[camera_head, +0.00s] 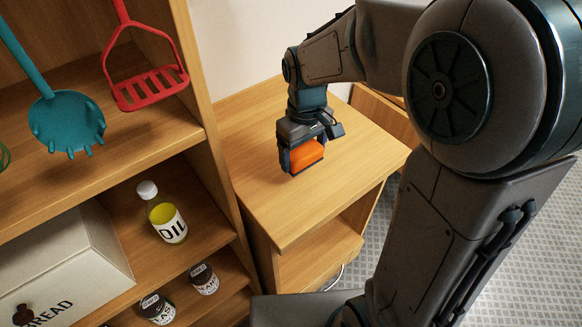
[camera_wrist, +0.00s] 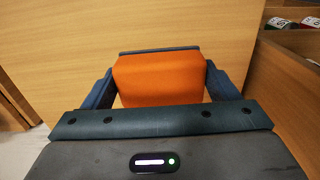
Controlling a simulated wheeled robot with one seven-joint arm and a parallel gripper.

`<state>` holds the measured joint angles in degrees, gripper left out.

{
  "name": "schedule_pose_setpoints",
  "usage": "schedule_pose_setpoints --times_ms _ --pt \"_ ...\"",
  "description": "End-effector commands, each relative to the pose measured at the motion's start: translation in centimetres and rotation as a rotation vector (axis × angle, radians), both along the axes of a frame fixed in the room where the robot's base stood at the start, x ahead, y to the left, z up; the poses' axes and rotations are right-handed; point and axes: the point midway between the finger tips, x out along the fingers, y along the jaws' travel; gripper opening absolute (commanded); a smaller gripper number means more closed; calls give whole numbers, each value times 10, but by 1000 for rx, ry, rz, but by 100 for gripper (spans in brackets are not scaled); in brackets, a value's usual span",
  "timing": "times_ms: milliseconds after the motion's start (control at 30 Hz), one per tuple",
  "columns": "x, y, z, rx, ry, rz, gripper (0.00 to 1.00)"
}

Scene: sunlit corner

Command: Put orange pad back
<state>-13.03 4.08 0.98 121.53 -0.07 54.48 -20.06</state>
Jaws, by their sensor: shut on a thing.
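The orange pad (camera_head: 306,155) is between the fingers of my gripper (camera_head: 304,164), over the top of the low wooden cabinet (camera_head: 345,163). In the wrist view the orange pad (camera_wrist: 158,77) fills the space between the two fingers of my gripper (camera_wrist: 158,85), which are shut on it. The pad is close to the cabinet top; I cannot tell whether it touches the wood.
A tall wooden shelf unit (camera_head: 200,75) stands left of the cabinet. It holds an oil bottle (camera_head: 166,217), a bread box (camera_head: 65,262) and jars (camera_head: 203,278). A red masher (camera_head: 150,88) and a teal spoon (camera_head: 68,122) hang there. The cabinet top around the pad is clear.

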Motion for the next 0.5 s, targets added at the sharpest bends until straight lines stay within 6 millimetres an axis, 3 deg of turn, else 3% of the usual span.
schedule_pose_setpoints --times_ms 200,500 --pt "-7 26 -16 -1 1 -1 63" --pt "-8 28 -51 -1 4 -1 63"
